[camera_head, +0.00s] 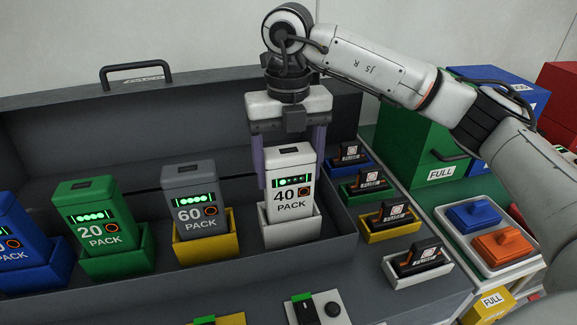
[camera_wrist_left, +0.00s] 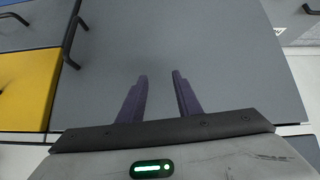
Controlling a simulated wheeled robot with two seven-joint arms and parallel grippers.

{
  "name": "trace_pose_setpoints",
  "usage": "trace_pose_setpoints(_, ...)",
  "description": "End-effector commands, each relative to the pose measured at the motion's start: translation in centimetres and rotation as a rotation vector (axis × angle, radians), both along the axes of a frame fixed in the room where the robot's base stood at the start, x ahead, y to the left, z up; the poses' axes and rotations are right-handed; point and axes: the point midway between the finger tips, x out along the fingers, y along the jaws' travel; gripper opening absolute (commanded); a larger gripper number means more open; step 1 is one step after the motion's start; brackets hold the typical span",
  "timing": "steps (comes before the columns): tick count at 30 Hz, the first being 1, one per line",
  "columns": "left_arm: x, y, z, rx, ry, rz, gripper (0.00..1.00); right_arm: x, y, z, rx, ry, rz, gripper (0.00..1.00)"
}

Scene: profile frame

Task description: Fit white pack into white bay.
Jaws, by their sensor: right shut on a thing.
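The white pack (camera_head: 291,196), labelled 40 PACK with a lit green display, stands upright with its lower end inside the white bay (camera_head: 291,232). The bay's walls hide its bottom, so I cannot tell whether it rests on the floor of the bay. My right gripper (camera_head: 289,168) comes down from above, its purple fingers on either side of the pack's upper part, shut on it. My left gripper (camera_wrist_left: 160,76) shows only in the left wrist view, fingers apart and empty, in front of a plain grey surface.
To the left stand a grey 60 pack (camera_head: 195,205) in a yellow bay, a green 20 pack (camera_head: 97,218) in a green bay and a blue pack (camera_head: 15,235). Small black modules (camera_head: 390,213) line the right edge. A tray (camera_head: 488,238) with blue and orange lids lies farther right.

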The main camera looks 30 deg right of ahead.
Motion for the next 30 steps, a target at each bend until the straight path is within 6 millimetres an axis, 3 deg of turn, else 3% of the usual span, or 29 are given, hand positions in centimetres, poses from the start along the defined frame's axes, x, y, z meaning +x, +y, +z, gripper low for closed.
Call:
trace_pose_setpoints(4,0.0,0.0,0.0,0.0,0.0,0.0,0.31,0.0,0.0,0.2,0.001,-0.002,0.0,0.12)
trace_pose_setpoints(5,0.0,0.0,0.0,0.0,0.0,0.0,0.31,0.0,0.0,0.2,0.001,-0.002,0.0,0.72)
trace_pose_setpoints(9,0.0,0.0,0.0,0.0,0.001,0.0,0.31,0.0,0.0,0.1,0.0,-0.002,0.0,0.92)
trace_pose_setpoints(22,0.0,-0.3,0.3,0.005,0.005,-0.01,0.31,0.0,0.0,0.0,0.0,0.0,0.0,0.92)
trace_pose_setpoints(24,0.4,-1.1,1.6,-0.007,-0.01,-0.018,0.31,0.1,0.1,1.2,0.002,-0.006,0.0,0.92)
trace_pose_setpoints(30,0.3,-1.1,1.3,-0.007,-0.005,-0.018,0.31,0.1,0.1,5.7,0.002,-0.006,0.0,0.92)
